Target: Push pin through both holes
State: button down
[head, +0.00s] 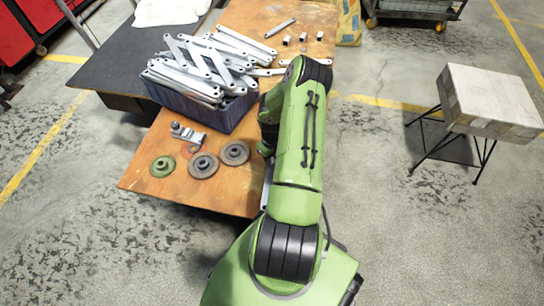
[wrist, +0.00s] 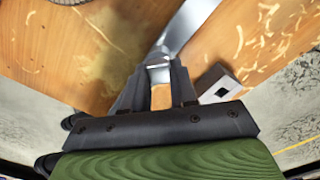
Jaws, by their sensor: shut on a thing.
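In the wrist view my gripper (wrist: 158,75) points at the wooden table, its two dark fingers closed on a small shiny metal piece (wrist: 159,63). I cannot tell whether this piece is the pin. A long, flat galvanized strip (wrist: 190,24) runs away from the fingertips; whether it touches the held piece is unclear. A grey bracket end with a dark square hole (wrist: 218,83) lies just right of the fingers. The second hole cannot be made out. In the head view my green arm hides the gripper and the work below it.
In the head view a blue crate (head: 236,117) full of metal brackets (head: 203,68) stands on the wooden table (head: 140,180). A clamp-like part (head: 188,134) and several round discs (head: 234,153) lie in front. A rod (head: 280,28) and small metal pieces (head: 303,37) lie at the back.

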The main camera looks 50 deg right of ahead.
jog(key=shift+f, duration=0.5)
jog(key=c, duration=0.8)
grip_release()
jog(key=shift+r, duration=0.1)
notch_tip(320, 180, up, 16)
jog(key=p, duration=0.5)
jog(key=shift+f+p, duration=0.25)
jog(key=shift+p, duration=0.15)
